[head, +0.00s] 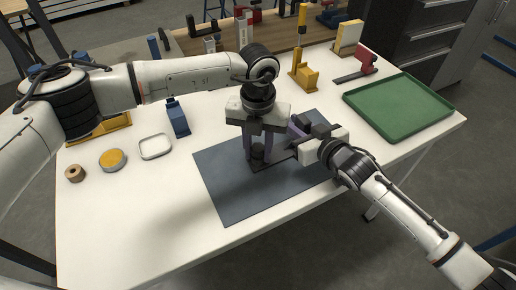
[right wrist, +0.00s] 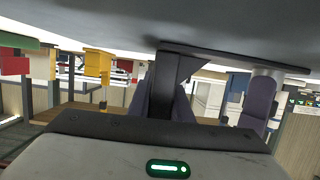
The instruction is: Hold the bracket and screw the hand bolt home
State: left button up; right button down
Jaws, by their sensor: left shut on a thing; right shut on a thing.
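My left gripper (head: 258,153) points straight down over the blue-grey mat, its purple fingers shut on the dark round knob of the hand bolt (head: 257,150). The dark bracket (head: 275,162) is a flat piece at the mat's middle, under and beside the bolt. My right gripper (head: 297,147) comes in from the right and is shut on the bracket's right side. In the right wrist view, a dark flat plate (right wrist: 235,59) spans the upper middle. The bolt's thread and its seat are hidden, so its depth cannot be told.
The mat (head: 230,200) is clear at its front. A green tray (head: 398,105) lies at right. A blue block (head: 177,118), a white-rimmed dish (head: 155,147), a yellow-topped tin (head: 112,159) and a brown roll (head: 74,173) stand at left. A yellow stand (head: 304,75) is behind.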

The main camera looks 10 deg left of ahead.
pick_arm(q)
jog(key=m, duration=0.6)
jog(key=shift+m, duration=0.4)
jog(key=m, duration=1.2)
jog(key=shift+m, duration=0.4)
jog(key=m, duration=0.5)
jog(key=o, duration=1.3)
jog(key=shift+f, duration=0.1)
jog(key=shift+c, duration=0.2)
notch_tip(320, 180, up, 12)
